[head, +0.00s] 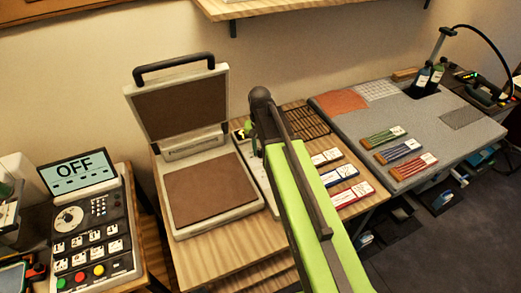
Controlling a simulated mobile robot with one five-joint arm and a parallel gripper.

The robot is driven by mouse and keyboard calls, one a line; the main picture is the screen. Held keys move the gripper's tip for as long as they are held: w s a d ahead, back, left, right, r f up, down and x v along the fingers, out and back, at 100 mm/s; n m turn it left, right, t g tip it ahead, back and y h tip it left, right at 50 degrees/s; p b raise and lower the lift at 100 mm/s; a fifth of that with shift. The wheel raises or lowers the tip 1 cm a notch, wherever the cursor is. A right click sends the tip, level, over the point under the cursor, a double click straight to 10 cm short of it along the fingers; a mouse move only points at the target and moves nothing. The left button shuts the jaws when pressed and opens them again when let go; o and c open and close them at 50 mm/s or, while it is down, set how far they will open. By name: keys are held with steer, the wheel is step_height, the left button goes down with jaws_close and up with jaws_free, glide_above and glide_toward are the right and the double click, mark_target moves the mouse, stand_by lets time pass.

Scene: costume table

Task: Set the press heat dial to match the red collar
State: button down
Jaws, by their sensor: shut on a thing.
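The heat press (213,187) stands open on the wooden table, its brown lid raised. A narrow pale control panel (250,165) lies along its right side. My gripper (250,138) is at the far end of this panel, shut on what seems to be the heat dial; the arm and fingers hide the dial and its setting. A red-striped piece with a white tag (412,165), likely the red collar, lies on the grey mat, nearest of three. A red-and-white card (352,194) lies right of my arm, below a blue one and a dark one.
A grey mat (450,125) covers the right table, with bottles and a lamp at its back. A keypad device (92,235) with a screen reading OFF stands at left. A dark rack (300,123) lies behind my arm. A shelf (285,8) hangs above.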

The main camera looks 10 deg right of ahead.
steer(key=m, duration=0.5)
steer(key=shift+m, duration=0.3)
steer(key=m, duration=0.5)
steer(key=shift+m, duration=0.4)
steer(key=c, duration=1.1)
jaws_free()
steer(key=shift+r, duration=0.1)
step_height(320, 180, up, 17)
steer(key=p, duration=1.7)
steer(key=shift+w+r, duration=0.1)
